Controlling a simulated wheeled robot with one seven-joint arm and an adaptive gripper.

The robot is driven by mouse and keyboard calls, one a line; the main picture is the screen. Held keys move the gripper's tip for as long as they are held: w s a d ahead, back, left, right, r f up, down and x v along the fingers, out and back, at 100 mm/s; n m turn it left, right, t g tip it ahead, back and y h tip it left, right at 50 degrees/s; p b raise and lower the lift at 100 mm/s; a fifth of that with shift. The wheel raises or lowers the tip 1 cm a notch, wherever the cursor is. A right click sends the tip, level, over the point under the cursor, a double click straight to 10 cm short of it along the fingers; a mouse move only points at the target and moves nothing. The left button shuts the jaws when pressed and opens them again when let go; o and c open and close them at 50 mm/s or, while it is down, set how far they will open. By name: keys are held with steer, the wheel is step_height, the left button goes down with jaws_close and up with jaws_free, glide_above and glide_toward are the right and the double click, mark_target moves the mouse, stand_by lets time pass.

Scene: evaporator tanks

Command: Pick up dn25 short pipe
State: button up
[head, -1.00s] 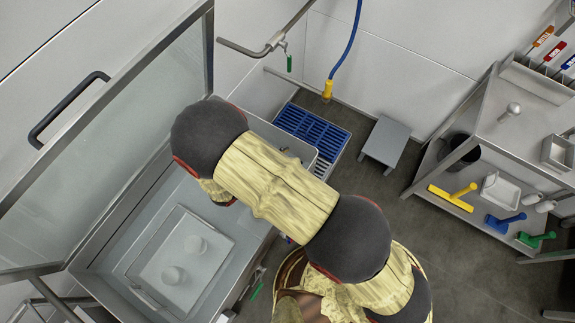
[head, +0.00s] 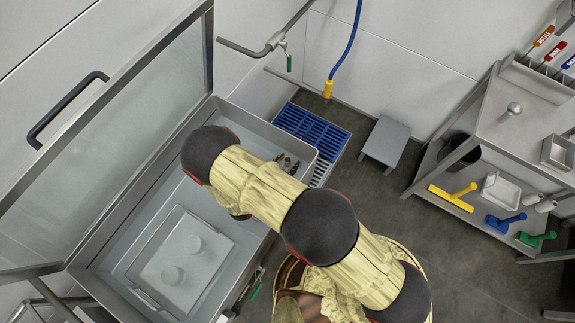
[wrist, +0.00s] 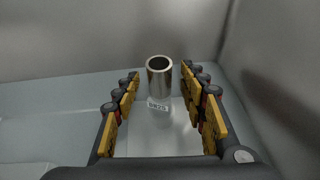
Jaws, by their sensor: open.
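The dn25 short pipe (wrist: 159,78) is a shiny metal tube with an open top, standing upright in the wrist view. My gripper (wrist: 160,88) is open, with one yellow-padded finger on each side of the view. The pipe shows in the gap, near the fingertips, with clear space on both sides. I cannot tell how far it lies beyond the tips. In the head view my arm covers much of the tank's far corner, and I cannot make out the pipe there.
The open metal tank (head: 262,122) has walls close around my gripper, with a grey wall (wrist: 275,75) at right in the wrist view. A flat lid with two knobs (head: 180,258) lies inside the tank. A blue grate (head: 312,132) and a grey stool (head: 386,142) stand beyond.

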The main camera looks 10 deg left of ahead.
steer(key=shift+w+d+f, duration=0.1)
steer(key=shift+w+f, duration=0.05)
steer(key=shift+w, duration=0.15)
steer(key=shift+c, duration=0.6)
jaws_close()
